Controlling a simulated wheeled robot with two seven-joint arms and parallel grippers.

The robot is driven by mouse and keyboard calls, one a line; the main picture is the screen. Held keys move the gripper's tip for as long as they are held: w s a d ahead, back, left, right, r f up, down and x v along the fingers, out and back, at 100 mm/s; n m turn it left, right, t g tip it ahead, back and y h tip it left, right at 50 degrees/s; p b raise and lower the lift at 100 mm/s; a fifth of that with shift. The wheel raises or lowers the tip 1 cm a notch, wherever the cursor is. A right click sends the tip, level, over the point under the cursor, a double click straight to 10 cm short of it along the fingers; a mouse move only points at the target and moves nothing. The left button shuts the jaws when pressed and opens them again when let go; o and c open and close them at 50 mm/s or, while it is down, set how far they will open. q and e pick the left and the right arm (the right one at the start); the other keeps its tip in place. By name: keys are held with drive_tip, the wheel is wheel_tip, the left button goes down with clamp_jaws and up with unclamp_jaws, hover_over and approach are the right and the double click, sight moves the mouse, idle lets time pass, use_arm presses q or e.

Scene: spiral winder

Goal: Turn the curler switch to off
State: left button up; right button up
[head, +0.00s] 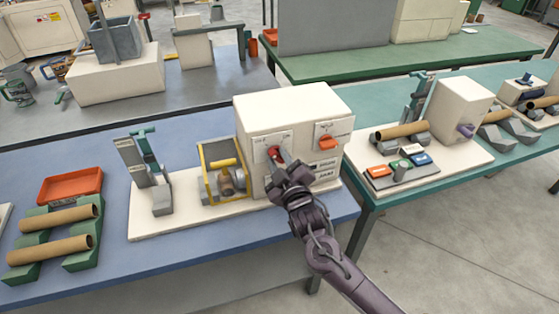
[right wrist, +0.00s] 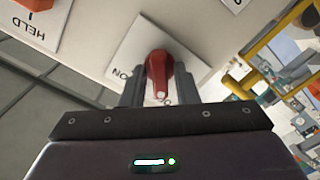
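The cream winder box (head: 290,110) stands on the blue bench. A white label plate with the red curler switch (head: 273,153) is on its front face. My right gripper (head: 284,160) reaches up to this switch from the lower right. In the right wrist view, the red switch (right wrist: 158,72) sits between the two fingers of my right gripper (right wrist: 159,85), which appear closed against its sides. "ON" reads upside down beside the left finger; other lettering on the plate is partly hidden. My left gripper is out of view.
An orange switch (head: 328,143) is on the same face, to the right. A yellow-framed roller unit (head: 222,170) stands just left of the box. A second station (head: 425,140) stands on the green bench at right. An orange tray (head: 71,186) lies at left.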

drive_tip(key=shift+o, duration=0.7)
drive_tip(key=shift+s+d, duration=0.1)
drive_tip(key=shift+s, duration=0.15)
drive_tip(key=b+v, duration=0.1)
drive_tip(key=v, duration=0.6)
drive_tip(key=shift+b, duration=0.4)
drive_tip(key=shift+s, duration=0.15)
